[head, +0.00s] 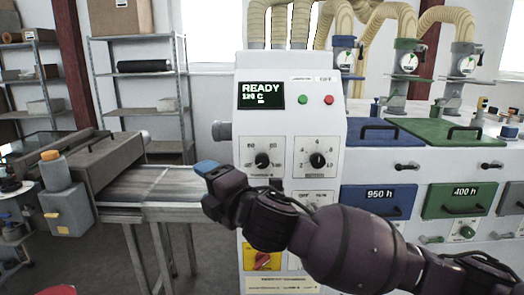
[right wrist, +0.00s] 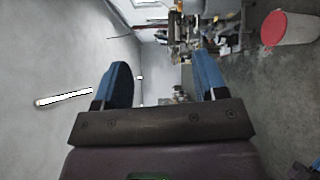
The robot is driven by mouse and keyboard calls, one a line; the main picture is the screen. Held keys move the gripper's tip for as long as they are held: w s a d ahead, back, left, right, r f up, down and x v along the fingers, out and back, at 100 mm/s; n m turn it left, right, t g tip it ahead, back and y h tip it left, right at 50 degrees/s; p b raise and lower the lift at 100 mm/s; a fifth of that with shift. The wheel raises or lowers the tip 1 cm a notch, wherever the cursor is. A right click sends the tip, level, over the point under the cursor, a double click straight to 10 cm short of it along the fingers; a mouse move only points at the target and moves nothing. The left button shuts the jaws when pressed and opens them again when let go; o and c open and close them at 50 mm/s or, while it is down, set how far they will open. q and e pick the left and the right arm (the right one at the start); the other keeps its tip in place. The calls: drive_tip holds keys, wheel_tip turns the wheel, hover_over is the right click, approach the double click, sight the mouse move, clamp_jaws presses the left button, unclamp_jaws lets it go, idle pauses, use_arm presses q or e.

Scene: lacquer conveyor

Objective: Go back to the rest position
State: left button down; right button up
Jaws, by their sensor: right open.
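My right gripper (head: 207,168) reaches in from the lower right of the head view, in front of the white control cabinet (head: 255,135). Its blue fingertips lie in front of the cabinet's left edge, near the end of the conveyor (head: 165,185). In the right wrist view its two blue fingers (right wrist: 160,85) stand wide apart with nothing between them. My left gripper does not show in either view.
The cabinet's panel has a READY display (head: 262,95), dials and a red switch (head: 262,261). Blue (head: 377,200) and green (head: 457,199) drawer units stand to the right. Metal shelves (head: 140,90) stand behind. A white bin with a red lid (right wrist: 288,24) shows in the wrist view.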

drive_tip(key=s+d+f+m+t+h, duration=0.15)
drive_tip(key=d+f+m+h, duration=0.25)
drive_tip(key=d+f+m, duration=0.75)
drive_tip(key=s+d+f+m+t+h, duration=0.1)
drive_tip(key=d+f+m+t+h, duration=0.15)
drive_tip(key=d+f+m, duration=0.95)
drive_tip(key=s+d+f+m+g+h, duration=0.2)
drive_tip(key=s+d+f+h, duration=0.1)
drive_tip(key=s+d+f, duration=0.4)
drive_tip(key=s+d+f+m+g+h, duration=0.2)
drive_tip(key=s+d+f, duration=0.5)
drive_tip(key=s+f, duration=0.7)
drive_tip(key=shift+s+d+f+g+h+b, duration=0.15)
drive_tip(key=shift+s+f+g+h+b, duration=0.2)
drive_tip(key=shift+s+g+h, duration=0.3)
